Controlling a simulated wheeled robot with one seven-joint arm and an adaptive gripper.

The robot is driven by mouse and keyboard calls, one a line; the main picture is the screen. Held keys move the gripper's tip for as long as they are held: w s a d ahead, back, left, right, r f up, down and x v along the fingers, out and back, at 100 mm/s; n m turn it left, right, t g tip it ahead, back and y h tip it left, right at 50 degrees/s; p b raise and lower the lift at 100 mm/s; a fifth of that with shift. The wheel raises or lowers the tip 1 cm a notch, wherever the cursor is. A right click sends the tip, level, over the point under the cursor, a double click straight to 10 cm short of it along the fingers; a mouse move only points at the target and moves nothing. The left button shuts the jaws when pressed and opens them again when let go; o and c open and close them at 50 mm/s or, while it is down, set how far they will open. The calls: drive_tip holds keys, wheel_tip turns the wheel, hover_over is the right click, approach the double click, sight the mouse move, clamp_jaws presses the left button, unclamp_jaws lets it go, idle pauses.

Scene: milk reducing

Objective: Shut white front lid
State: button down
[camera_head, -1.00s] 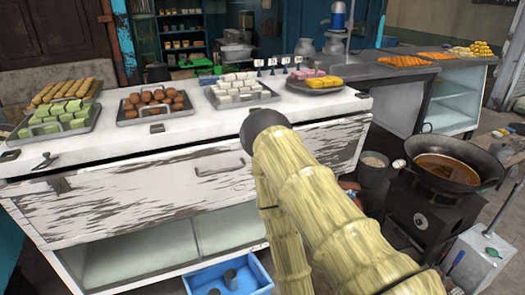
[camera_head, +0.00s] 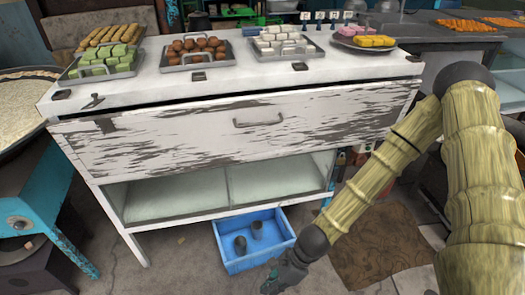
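The white front lid (camera_head: 200,142) is the worn panel with peeling paint across the front of the white counter. It has a metal handle (camera_head: 258,121) right of its middle. A thin dark gap runs along its top edge, under the counter top; I cannot tell how far the lid stands out. My gripper (camera_head: 270,287) is low, at the bottom edge of the picture. It is in front of and below the lid, beside the blue crate and apart from the lid. It is small and partly cut off, so its fingers do not show clearly.
A blue crate (camera_head: 228,261) with two dark cups stands on the floor below the counter. Trays of sweets (camera_head: 197,53) sit on the white counter top (camera_head: 225,76). A blue stand (camera_head: 62,190) with a large pan is at the left. A brown mat (camera_head: 385,250) lies at the right.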

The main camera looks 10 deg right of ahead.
drive_tip(key=w+r+m+t+y, duration=0.55)
drive_tip(key=w+r+m, duration=0.65)
drive_tip(key=w+r, duration=0.45)
drive_tip(key=w+d+r+m+t+y, duration=0.1)
drive_tip(key=w+d+r+m+t, duration=0.5)
drive_tip(key=r, duration=0.4)
drive_tip(key=w+d+r+m+t+y, duration=0.1)
drive_tip(key=w+d+r+m+t, duration=0.2)
drive_tip(key=w+d+r+m, duration=0.35)
drive_tip(key=n+p, duration=0.2)
drive_tip(key=p, duration=0.1)
approach(249, 99)
drive_tip(key=a, duration=0.4)
drive_tip(key=shift+w+d+r+m+h+p, duration=0.1)
drive_tip(key=shift+w+m+h+p, duration=0.1)
drive_tip(key=shift+w, duration=0.55)
drive_tip(key=shift+w+d+r+m+h+p, duration=0.1)
drive_tip(key=shift+w+r+p, duration=0.1)
drive_tip(key=shift+w, duration=0.55)
